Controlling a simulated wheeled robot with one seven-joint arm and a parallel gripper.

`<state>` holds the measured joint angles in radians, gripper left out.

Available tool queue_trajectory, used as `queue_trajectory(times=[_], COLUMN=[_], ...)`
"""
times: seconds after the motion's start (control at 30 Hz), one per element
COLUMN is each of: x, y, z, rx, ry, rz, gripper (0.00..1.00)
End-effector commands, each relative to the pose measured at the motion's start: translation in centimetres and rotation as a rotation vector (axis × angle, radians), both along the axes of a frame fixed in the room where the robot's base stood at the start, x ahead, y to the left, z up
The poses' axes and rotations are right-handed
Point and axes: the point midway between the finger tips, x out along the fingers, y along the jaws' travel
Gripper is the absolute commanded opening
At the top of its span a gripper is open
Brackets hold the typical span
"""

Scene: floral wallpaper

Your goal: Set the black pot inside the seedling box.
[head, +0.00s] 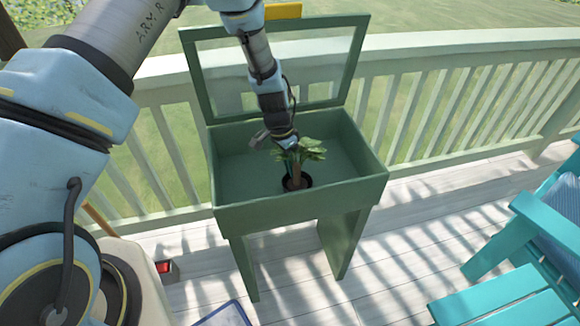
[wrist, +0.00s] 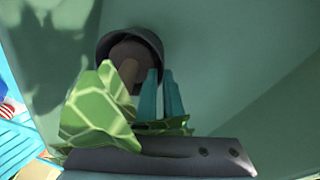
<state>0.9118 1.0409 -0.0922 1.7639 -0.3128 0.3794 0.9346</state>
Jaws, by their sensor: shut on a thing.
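The black pot (head: 297,185) holds a green leafy plant (head: 303,151) and is inside the green seedling box (head: 300,198), near its front wall. It looks upright; I cannot tell if its base touches the box floor. The box's framed lid stands open at the back. My gripper (head: 289,166) reaches down into the box from above, shut on the pot, its tips partly hidden by leaves. In the wrist view the pot (wrist: 155,43) shows its dark rim and brown soil, with the two teal fingers (wrist: 161,78) close together at its rim and leaves in front.
A pale railing (head: 460,90) runs behind the box.

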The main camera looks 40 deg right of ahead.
Motion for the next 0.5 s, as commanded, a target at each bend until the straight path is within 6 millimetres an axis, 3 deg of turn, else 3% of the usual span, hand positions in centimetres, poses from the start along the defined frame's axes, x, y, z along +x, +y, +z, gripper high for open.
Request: queue_trajectory(times=[0.17, 0.2, 0.43, 0.5], x=[0.0, 0.01, -0.02, -0.02], y=[0.01, 0.03, 0.04, 0.04], z=[-0.4, -0.3, -0.28, -0.28], rx=[0.0, 0.001, 0.001, 0.001], ry=[0.0, 0.0, 0.0, 0.001], rz=[0.0, 0.0, 0.0, 0.0], gripper=[0.0, 0.11, 0.37, 0.38])
